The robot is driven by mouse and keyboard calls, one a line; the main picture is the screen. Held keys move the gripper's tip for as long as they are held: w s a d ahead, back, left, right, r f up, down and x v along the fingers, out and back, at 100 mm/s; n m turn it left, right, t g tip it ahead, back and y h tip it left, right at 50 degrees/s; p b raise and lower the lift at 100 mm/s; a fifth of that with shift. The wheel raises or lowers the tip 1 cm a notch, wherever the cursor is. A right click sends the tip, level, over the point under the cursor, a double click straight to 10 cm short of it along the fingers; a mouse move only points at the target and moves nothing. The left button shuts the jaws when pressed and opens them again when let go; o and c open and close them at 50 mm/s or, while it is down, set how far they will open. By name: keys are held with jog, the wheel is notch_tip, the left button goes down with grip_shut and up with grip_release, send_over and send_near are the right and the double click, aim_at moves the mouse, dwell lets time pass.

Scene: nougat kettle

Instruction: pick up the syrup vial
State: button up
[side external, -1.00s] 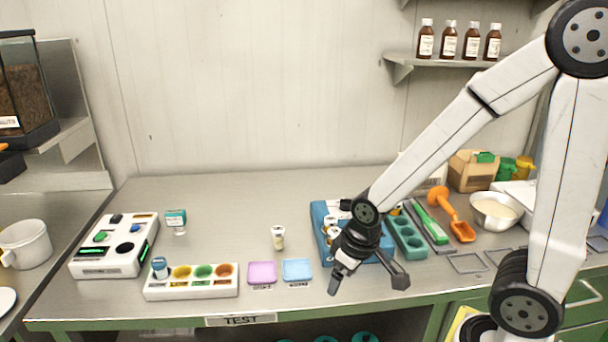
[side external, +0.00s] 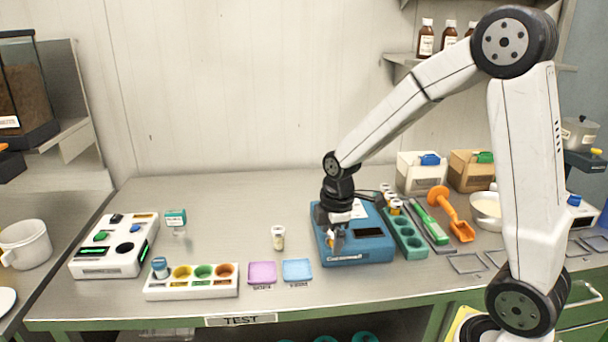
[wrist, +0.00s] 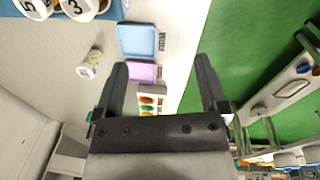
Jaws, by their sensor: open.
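No label reading syrup is legible, so I cannot tell which vial is the syrup vial. A small white-capped vial with pale contents (side external: 278,238) stands upright alone mid-table; it also shows in the wrist view (wrist: 94,64). A clear vial with a teal cap (side external: 176,221) stands farther left. A blue-capped vial (side external: 160,267) sits in the white rack (side external: 192,292). White caps numbered 5 and 3 (wrist: 80,8) show at the wrist view's top left. My gripper (side external: 336,243) is over the blue machine (side external: 368,249), its jaws open and empty in the wrist view (wrist: 160,65).
A pink tray (side external: 262,272) and a blue tray (side external: 297,270) lie near the front edge. A green rack (side external: 408,240) with vials stands right of the machine. A white button box (side external: 113,246) is at left. The back middle of the table is clear.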

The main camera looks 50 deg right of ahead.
aim_at(332, 234)
jog(key=w+d+n, duration=0.1)
jog(key=d+n, duration=0.1)
jog(key=w+d+n, duration=0.1)
jog(key=d+n, duration=0.1)
jog(key=n, duration=0.1)
jog(key=w+d+n+g, duration=0.1)
jog(key=w+d+n, duration=0.1)
jog(key=d+n, duration=0.1)
jog(key=shift+r, duration=0.4)
jog(key=shift+w+d+r+n, duration=0.1)
jog(key=shift+w+d+n, duration=0.2)
jog(key=shift+d+n, duration=0.5)
jog(key=shift+a, duration=0.15)
jog(key=shift+f, duration=1.35)
jog(key=shift+f, duration=0.1)
jog(key=shift+s+f, duration=0.15)
jog(key=shift+f, duration=2.3)
jog(key=shift+c, duration=0.2)
